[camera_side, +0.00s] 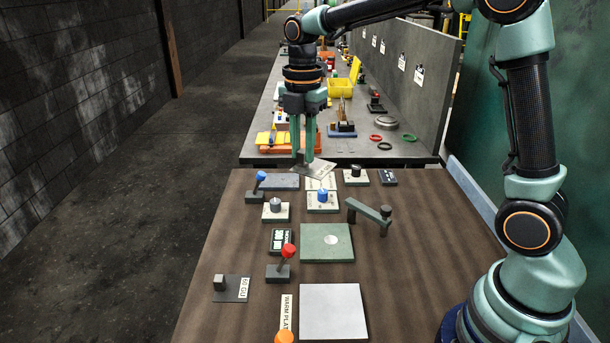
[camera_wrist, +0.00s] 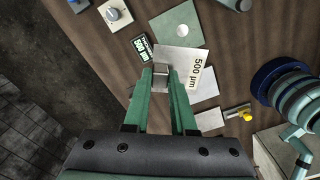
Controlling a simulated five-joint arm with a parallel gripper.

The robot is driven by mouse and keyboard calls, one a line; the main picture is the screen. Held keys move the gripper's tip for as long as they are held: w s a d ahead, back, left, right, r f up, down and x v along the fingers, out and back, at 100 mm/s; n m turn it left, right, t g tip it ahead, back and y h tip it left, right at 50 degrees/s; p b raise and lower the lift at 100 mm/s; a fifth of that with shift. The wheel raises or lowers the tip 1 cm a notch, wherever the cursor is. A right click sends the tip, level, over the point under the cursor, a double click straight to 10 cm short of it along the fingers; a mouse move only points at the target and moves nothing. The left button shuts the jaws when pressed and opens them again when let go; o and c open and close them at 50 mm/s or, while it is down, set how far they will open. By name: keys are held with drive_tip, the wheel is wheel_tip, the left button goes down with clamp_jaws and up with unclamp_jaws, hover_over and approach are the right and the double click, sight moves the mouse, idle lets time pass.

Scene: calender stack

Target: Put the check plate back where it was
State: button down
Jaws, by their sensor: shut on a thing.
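The check plate (camera_side: 309,171) is a thin grey plate with a pale printed label. In the wrist view the plate (camera_wrist: 172,58) reads "500 µm" and has a small grey block handle (camera_wrist: 161,77). My gripper (camera_side: 304,157) is shut on this handle at the far end of the brown table. In the wrist view my gripper's fingers (camera_wrist: 160,85) sit on both sides of the block. The plate looks tilted in the side view, above a white label at the table's far edge. Its exact height above the table cannot be told.
A blue-knobbed dial plate (camera_side: 323,201), a small lever (camera_side: 258,187) and a grey bar (camera_side: 369,214) stand nearby. A green plate (camera_side: 327,243), a "50 GU" plate (camera_side: 232,289) and a white plate (camera_side: 333,312) lie nearer. A second table (camera_side: 400,152) stands behind.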

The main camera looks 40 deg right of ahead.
drive_tip(key=w+a+m, duration=0.1)
drive_tip(key=m, duration=2.9)
hover_over(247, 249)
drive_tip(key=f, duration=0.2)
wheel_tip(247, 249, down, 19)
drive_tip(key=shift+f, duration=0.1)
drive_tip(key=shift+f, duration=0.15)
drive_tip(key=c, duration=0.7)
unclamp_jaws()
drive_tip(key=shift+c, duration=0.2)
